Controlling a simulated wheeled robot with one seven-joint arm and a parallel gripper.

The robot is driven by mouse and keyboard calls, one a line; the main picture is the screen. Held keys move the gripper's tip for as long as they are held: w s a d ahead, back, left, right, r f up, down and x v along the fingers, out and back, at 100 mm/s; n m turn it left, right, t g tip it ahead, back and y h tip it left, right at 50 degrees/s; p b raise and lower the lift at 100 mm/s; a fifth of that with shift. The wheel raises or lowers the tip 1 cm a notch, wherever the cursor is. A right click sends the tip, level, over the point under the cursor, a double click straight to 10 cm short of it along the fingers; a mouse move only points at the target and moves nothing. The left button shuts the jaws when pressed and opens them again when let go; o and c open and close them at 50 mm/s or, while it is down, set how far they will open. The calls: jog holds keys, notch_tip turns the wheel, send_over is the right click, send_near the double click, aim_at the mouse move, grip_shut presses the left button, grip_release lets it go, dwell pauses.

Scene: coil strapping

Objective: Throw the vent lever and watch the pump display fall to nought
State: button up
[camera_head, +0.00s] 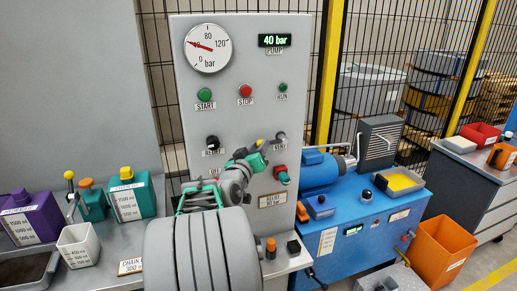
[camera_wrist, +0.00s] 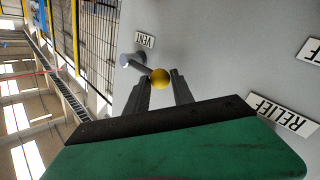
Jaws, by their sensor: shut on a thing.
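The grey control panel (camera_head: 235,75) stands upright in the head view. Its green-lit pump display (camera_head: 275,40) reads 40 bar. The vent lever (camera_head: 280,136) is at the panel's right, above its VENT label. In the wrist view the lever has a grey pivot (camera_wrist: 128,60), a short rod and a yellow ball knob (camera_wrist: 160,77). My gripper (camera_wrist: 160,82) is shut on the lever at its knob, one dark finger on each side. In the head view my gripper (camera_head: 259,147) reaches the panel just left of the pivot, and my arm hides part of the lower panel.
A round gauge (camera_head: 207,47) has its needle near 40. Green START (camera_head: 204,95), red STOP (camera_head: 245,90) and green RUN (camera_head: 283,87) are above the lever. A RELIEF label (camera_wrist: 282,117) is close by. A blue pump unit (camera_head: 345,220) stands to the right; jugs stand left.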

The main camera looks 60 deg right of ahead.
grip_shut()
